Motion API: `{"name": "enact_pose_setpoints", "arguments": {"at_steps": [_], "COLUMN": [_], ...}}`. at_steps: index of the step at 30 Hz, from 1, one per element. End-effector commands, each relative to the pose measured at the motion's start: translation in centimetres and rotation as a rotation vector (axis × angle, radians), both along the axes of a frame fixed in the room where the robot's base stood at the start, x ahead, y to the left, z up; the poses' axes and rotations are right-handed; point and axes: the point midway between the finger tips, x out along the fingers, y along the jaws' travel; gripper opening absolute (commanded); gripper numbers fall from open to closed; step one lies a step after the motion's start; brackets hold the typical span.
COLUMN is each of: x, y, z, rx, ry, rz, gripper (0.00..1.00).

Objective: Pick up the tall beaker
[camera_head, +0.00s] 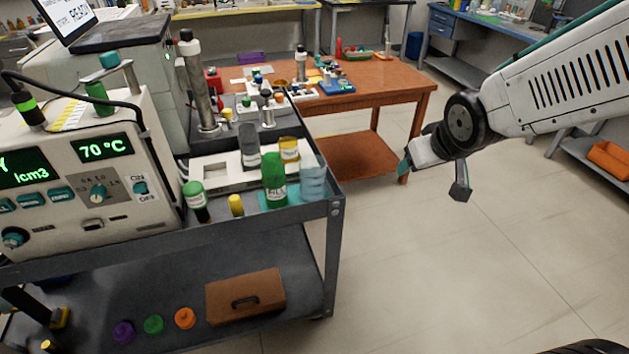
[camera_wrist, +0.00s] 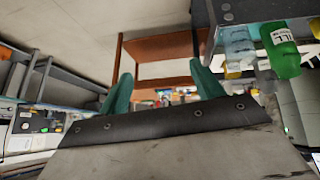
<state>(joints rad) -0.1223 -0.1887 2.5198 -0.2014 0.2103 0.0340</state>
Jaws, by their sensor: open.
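A light blue see-through beaker (camera_head: 313,184) stands at the right front corner of the grey cart's top. A green labelled container (camera_head: 274,180) stands just left of it. I cannot tell for certain which one is the tall beaker. In the wrist view the picture is turned over, with the blue beaker (camera_wrist: 238,48) and the green container (camera_wrist: 281,52) at the upper right. My gripper (camera_head: 404,165) is right of the cart, apart from both vessels. Its two teal fingers (camera_wrist: 161,86) are spread with nothing between them.
The cart's top edge (camera_head: 334,200) lies near the vessels. A yellow vessel (camera_head: 289,149) and a green-capped bottle (camera_head: 195,200) stand close by. A white instrument (camera_head: 90,170) fills the left. An orange-brown table (camera_head: 395,88) stands behind. The floor (camera_head: 430,270) on the right is clear.

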Motion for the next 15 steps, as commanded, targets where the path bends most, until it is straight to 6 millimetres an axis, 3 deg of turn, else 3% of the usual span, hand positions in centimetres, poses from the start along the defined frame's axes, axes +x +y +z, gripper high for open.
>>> {"name": "enact_pose_setpoints", "arguments": {"at_steps": [1,3,6,10,15], "x": [1.8,4.2,6.6,8.1,8.1], "y": [1.4,3.4,6.8,11.1,15.0], "z": [-1.8,-3.7,-6.4,-9.6,-12.3], "rx": [0.009,0.033,0.087,0.182,0.297], "ry": [-0.037,-0.110,-0.208,-0.321,-0.419], "rz": [0.048,0.113,0.210,0.323,0.419], "gripper": [0.66,0.66,0.66,0.66,0.66]}}
